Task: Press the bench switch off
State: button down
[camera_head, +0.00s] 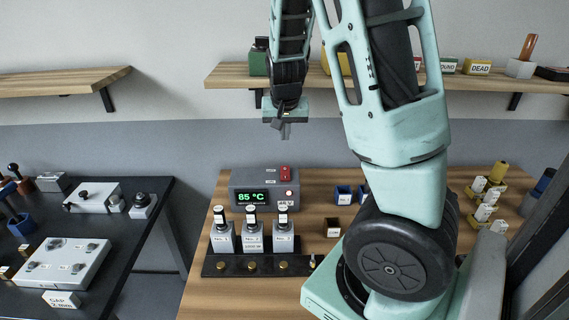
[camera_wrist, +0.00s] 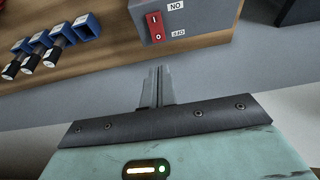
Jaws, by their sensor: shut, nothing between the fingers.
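A red rocker switch (camera_head: 286,173) sits on top of a grey control box (camera_head: 242,200) on the wooden bench. The box front has a green display reading 85 °C and a red lamp. In the wrist view, the red switch (camera_wrist: 155,27) shows I and O marks, with small white labels beside it on the grey box (camera_wrist: 205,12). I cannot tell which side is pressed. My gripper (camera_head: 285,130) hangs above the box, clear of the switch. In the wrist view, my gripper's fingers (camera_wrist: 160,72) are together, empty, and point toward the switch without touching it.
A black rack (camera_head: 230,266) with several grey units stands in front of the box. Small blue holders (camera_head: 344,194) are to its right; blue holders (camera_wrist: 85,26) also show in the wrist view. A wooden shelf (camera_head: 230,77) runs along the wall behind my gripper. A dark table (camera_head: 150,225) is left.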

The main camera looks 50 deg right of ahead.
aim_at(284, 170)
jog(key=x, duration=1.3)
jog(key=shift+s+a+f, duration=0.15)
jog(key=shift+a+f, duration=0.1)
jog(key=shift+f, duration=0.15)
jog(key=shift+d+f+g+y, duration=0.15)
jog(key=shift+f+g+y, duration=0.15)
jog(key=shift+y, duration=0.1)
jog(key=shift+s+a, duration=0.45)
jog(key=shift+a, duration=0.25)
jog(key=shift+r, duration=0.1)
